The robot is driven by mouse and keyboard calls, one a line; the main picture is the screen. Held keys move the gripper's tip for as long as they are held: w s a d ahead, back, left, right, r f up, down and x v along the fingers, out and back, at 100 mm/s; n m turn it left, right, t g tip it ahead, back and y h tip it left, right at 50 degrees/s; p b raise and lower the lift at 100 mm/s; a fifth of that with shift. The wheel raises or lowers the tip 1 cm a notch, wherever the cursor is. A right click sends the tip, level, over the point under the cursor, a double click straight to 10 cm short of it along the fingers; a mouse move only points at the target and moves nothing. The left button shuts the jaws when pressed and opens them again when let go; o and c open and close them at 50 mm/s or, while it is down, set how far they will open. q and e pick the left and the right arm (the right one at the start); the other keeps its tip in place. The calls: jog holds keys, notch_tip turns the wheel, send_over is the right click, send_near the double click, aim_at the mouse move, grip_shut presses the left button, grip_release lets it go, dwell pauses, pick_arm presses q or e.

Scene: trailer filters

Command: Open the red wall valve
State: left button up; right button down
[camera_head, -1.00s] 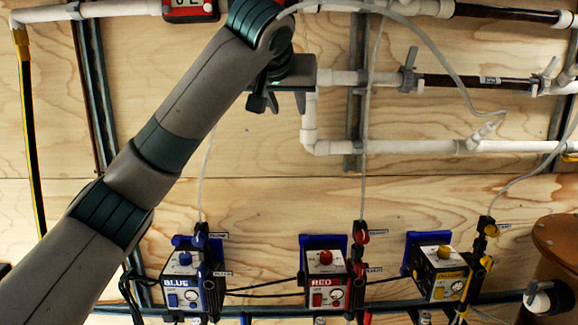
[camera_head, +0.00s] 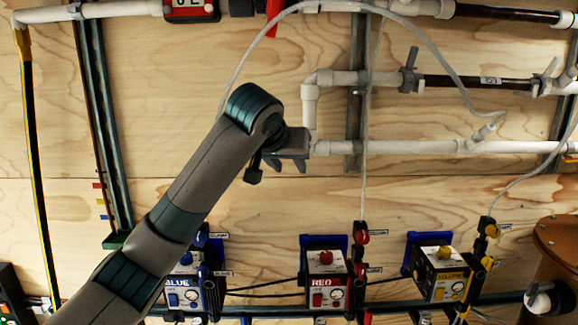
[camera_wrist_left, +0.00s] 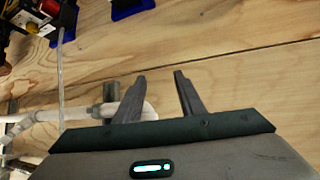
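A red handle (camera_head: 273,18) hangs at the top edge of the head view, on the upper white pipe; only part of it shows. It looks like the red wall valve, but its setting is hard to tell. My left gripper (camera_head: 286,167) is well below it, in front of the wood wall near a white pipe elbow. In the left wrist view, the two fingers of this gripper (camera_wrist_left: 160,77) stand apart with nothing between them. The red handle is not seen in the left wrist view. My right gripper is in neither view.
White pipes (camera_head: 400,147) run along the wall right of my gripper. A thin clear hose (camera_head: 300,10) arcs above my arm. Blue, red (camera_head: 325,285) and yellow (camera_head: 440,275) pump boxes line the lower wall.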

pick_arm(q)
jog(key=shift+f, duration=0.1)
dwell(0.3)
jog(key=a+f+g, duration=0.2)
jog(key=a+f, duration=0.1)
jog(key=f, duration=2.6)
jog(key=s+a+f+g+b, duration=0.15)
jog(key=s+f, duration=0.25)
jog(key=f, duration=0.5)
jog(key=s+a+f+n+p, duration=0.1)
jog(key=s+a+f, duration=0.2)
jog(key=f, duration=0.6)
jog(key=s+a+f+b, duration=0.15)
jog(key=s+f, duration=0.25)
jog(key=f, duration=0.5)
jog(key=s+a+f+g+y+b, duration=0.1)
jog(key=s+a+f, duration=0.4)
jog(key=s+f, duration=1.2)
jog(key=s+a+f+g+y+b, duration=0.1)
jog(key=s+a+f, duration=0.5)
jog(key=s+f, duration=1.1)
jog(key=s+a+f+g+y+b, duration=0.1)
jog(key=s+a+f+g, duration=0.2)
jog(key=s+f, duration=1.3)
jog(key=s+a, duration=0.3)
jog(key=s, duration=0.6)
jog(key=shift+f+m+b, duration=0.4)
